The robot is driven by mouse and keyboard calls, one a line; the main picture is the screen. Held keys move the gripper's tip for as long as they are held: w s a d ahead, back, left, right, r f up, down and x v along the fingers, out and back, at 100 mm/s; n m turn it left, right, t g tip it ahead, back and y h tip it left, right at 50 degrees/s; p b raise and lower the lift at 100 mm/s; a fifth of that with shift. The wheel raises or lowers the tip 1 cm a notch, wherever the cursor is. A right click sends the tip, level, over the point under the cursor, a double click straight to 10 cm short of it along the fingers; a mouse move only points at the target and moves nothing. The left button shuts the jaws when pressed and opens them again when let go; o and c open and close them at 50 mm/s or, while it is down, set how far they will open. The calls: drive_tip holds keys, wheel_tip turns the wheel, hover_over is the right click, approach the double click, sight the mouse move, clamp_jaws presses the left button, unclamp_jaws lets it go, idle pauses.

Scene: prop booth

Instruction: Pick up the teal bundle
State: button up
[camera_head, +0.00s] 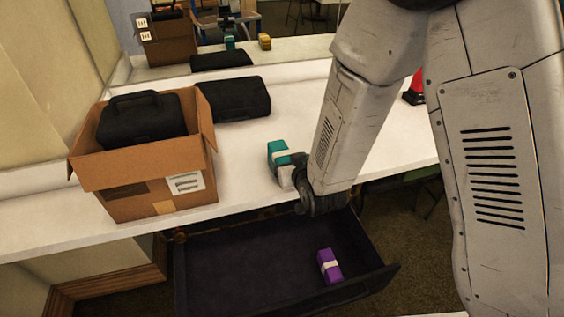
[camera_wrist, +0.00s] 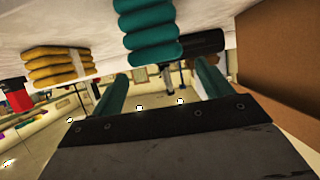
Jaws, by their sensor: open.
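The teal bundle (camera_head: 278,150) with a pale band lies on the white counter in the head view, just left of my forearm, which hides part of it. In the wrist view the teal bundle (camera_wrist: 148,32) shows at top centre, as stacked folds beyond the fingertips and in line with the gap between them. My gripper (camera_wrist: 160,82) is open and empty, with one teal-coloured finger on each side. The bundle does not appear to be between the fingers. In the head view my fingers are hidden behind my arm.
A cardboard box (camera_head: 142,181) holding a black case (camera_head: 141,118) stands left; a flat black case (camera_head: 235,98) lies behind it. A yellow bundle (camera_wrist: 58,66) lies beside the teal one. An open drawer (camera_head: 240,262) below the counter holds a purple bundle (camera_head: 329,266). A mirror stands behind.

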sight(282, 153)
drive_tip(key=x, duration=0.5)
drive_tip(key=shift+w, duration=0.1)
drive_tip(key=c, duration=1.2)
drive_tip(key=shift+r, duration=0.1)
